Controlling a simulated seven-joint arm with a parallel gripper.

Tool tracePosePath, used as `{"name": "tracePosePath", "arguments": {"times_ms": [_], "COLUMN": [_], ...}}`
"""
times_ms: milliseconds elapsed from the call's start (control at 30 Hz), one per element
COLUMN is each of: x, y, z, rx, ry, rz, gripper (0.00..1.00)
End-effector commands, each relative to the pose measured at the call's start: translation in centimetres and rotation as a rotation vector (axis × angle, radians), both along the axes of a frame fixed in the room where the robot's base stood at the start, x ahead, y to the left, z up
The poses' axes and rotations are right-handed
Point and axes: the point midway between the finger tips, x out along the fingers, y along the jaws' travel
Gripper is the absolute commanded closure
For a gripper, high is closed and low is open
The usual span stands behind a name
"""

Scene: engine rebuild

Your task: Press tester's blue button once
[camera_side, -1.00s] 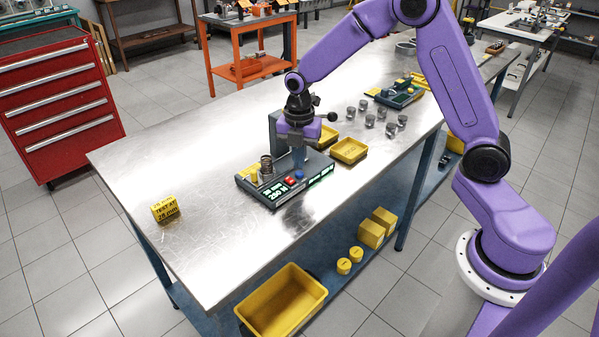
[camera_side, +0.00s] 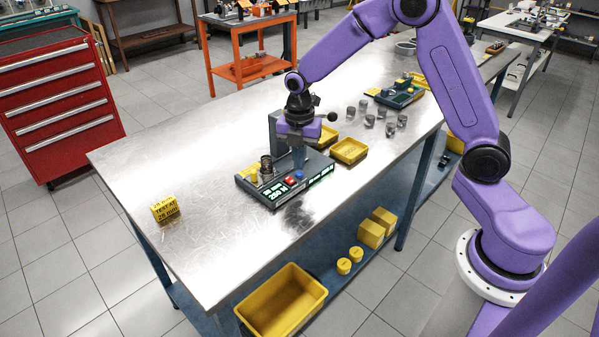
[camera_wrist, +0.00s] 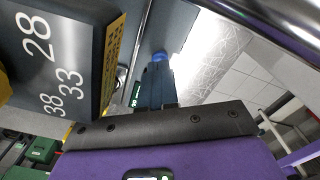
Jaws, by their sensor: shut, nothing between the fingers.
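The tester (camera_side: 285,190) sits on the metal bench, with a lit green display and a spring (camera_side: 266,166) standing on its left part. Its blue button (camera_side: 299,174) is on the top near the front edge, right of a red button (camera_side: 289,181). My gripper (camera_side: 299,165) is shut and empty, pointing down just over the blue button. In the wrist view the blue button (camera_wrist: 160,56) shows right at the tips of my fingers (camera_wrist: 156,82). I cannot tell whether the fingertips touch it.
A tall tester column (camera_side: 275,130) stands close behind my gripper. Yellow trays (camera_side: 349,150) and several grey cylindrical parts (camera_side: 369,120) lie to the right. A yellow block (camera_side: 165,209) is at the left. The front of the bench is clear.

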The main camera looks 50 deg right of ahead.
Motion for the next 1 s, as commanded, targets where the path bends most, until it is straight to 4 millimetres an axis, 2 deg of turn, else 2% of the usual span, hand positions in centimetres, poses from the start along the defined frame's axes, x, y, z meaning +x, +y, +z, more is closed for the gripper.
{"name": "tracePosePath", "arguments": {"times_ms": [233,800,1000], "x": [0.0,-0.1,-0.1], "y": [0.0,0.0,0.0], "z": [-0.4,-2.8,-3.0], "rx": [-0.001,0.000,-0.001], "ry": [0.002,0.002,0.002], "rz": [0.000,0.000,0.000], "gripper": [1.00,1.00,1.00]}}
